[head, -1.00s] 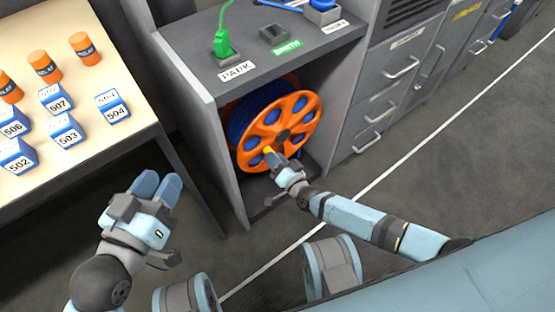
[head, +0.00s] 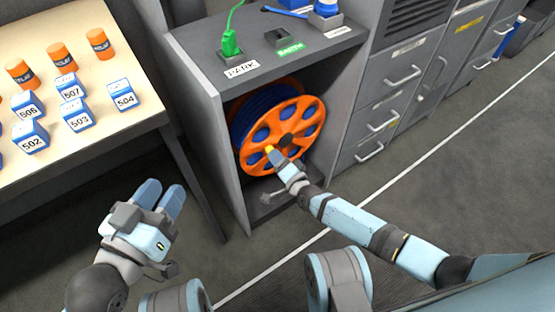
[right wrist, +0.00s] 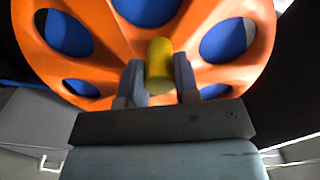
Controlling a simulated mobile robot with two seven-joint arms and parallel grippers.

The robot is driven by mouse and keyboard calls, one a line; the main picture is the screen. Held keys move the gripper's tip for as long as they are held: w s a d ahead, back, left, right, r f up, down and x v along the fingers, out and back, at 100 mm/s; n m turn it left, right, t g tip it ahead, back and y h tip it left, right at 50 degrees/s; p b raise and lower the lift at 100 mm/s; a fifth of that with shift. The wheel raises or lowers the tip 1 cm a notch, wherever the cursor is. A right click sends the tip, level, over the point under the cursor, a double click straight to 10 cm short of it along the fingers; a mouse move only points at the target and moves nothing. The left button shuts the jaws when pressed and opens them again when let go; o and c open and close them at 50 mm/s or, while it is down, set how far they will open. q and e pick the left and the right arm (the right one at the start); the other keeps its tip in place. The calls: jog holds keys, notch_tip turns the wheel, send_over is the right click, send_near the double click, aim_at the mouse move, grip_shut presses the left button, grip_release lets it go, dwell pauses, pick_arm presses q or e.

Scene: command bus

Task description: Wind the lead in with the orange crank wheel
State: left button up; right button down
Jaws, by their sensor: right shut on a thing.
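The orange crank wheel (head: 284,134) stands upright in the open bay of a grey cabinet, with a blue lead wound behind it. Its yellow handle (right wrist: 160,66) sticks out at the wheel's lower left in the head view. My right gripper (head: 274,157) is shut on this handle, one finger on each side of it in the right wrist view (right wrist: 160,85). Blue shows through the wheel's holes. My left gripper (head: 160,196) is empty, in front of the table and left of the cabinet, its two fingers close together with a narrow gap that is hard to judge.
The cabinet top (head: 205,45) bears a green plug (head: 230,42) at the PARK label, a dark socket (head: 278,37) by a green label and a blue plug (head: 326,9). A table (head: 110,138) with orange cans and numbered blue blocks stands left. Drawers (head: 385,115) stand right.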

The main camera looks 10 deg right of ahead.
pick_arm(q)
jog(key=shift+f, duration=0.15)
pick_arm(e)
jog(key=c, duration=0.8)
grip_release()
jog(key=shift+c, duration=0.2)
pick_arm(q)
jog(key=shift+n+t, duration=0.5)
jog(key=shift+t, duration=0.3)
notch_tip(320, 180, up, 5)
jog(key=p, duration=0.4)
jog(key=shift+s+f, duration=0.15)
pick_arm(e)
jog(key=v, duration=1.2)
